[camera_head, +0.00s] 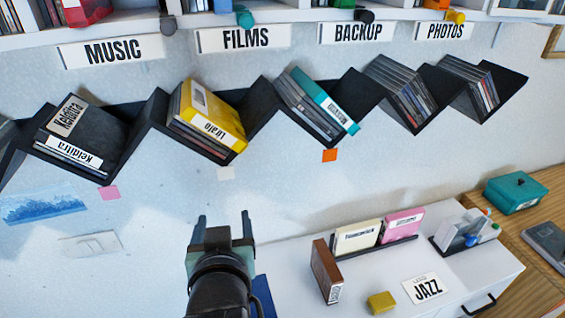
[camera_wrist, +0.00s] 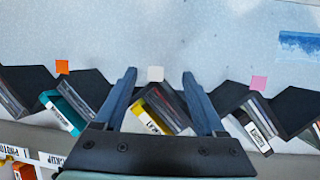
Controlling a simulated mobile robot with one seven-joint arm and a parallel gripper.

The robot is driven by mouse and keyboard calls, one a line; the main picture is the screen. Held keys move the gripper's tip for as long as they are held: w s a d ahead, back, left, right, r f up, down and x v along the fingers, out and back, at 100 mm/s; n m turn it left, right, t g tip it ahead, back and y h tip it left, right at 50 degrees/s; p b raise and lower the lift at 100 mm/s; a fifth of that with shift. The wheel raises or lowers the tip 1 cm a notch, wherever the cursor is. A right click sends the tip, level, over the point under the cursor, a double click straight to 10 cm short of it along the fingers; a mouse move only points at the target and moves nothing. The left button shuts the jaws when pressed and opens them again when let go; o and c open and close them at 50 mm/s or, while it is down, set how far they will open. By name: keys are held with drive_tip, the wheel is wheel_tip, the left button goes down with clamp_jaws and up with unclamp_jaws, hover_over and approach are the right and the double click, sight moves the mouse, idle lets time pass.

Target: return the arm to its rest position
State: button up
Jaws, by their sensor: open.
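My gripper (camera_head: 223,222) is raised in front of the wall, below the zigzag disc shelf (camera_head: 261,90), in the head view. Its two fingers are apart with nothing between them. In the wrist view my gripper (camera_wrist: 157,85) is also open and empty. The shelf's yellow case (camera_head: 212,117) shows between and behind the fingers there (camera_wrist: 155,115). In the head view the gripper is apart from the shelf and its cases.
A teal case (camera_head: 326,100) and dark cases (camera_head: 75,132) lean in other shelf notches. Below right, a white cabinet (camera_head: 470,272) bears a brown case (camera_head: 326,270), a yellow block (camera_head: 381,302) and a JAZZ card (camera_head: 425,288). A teal box (camera_head: 515,192) stands on a wooden surface.

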drive_tip(key=d+r+m+t, duration=0.15)
drive_tip(key=r+t, duration=0.25)
drive_tip(key=r, duration=0.6)
drive_tip(key=d+r+n+t, duration=0.1)
drive_tip(key=d+r+t, duration=0.2)
drive_tip(key=r, duration=0.7)
drive_tip(key=s+d+r+t+h, duration=0.1)
drive_tip(key=s+d+r+t, duration=0.1)
drive_tip(key=s+r, duration=0.3)
drive_tip(key=s+d+r+m+t+h+b, duration=0.1)
drive_tip(key=s+d+r+t, duration=0.2)
drive_tip(key=r, duration=0.9)
drive_tip(key=s+t, duration=0.1)
drive_tip(key=s, duration=0.2)
drive_tip(key=shift+r+t+b, duration=0.25)
drive_tip(key=shift+t+b, duration=0.05)
drive_tip(key=shift+t, duration=0.1)
drive_tip(key=shift+f+m, duration=0.1)
drive_tip(key=shift+m, duration=0.15)
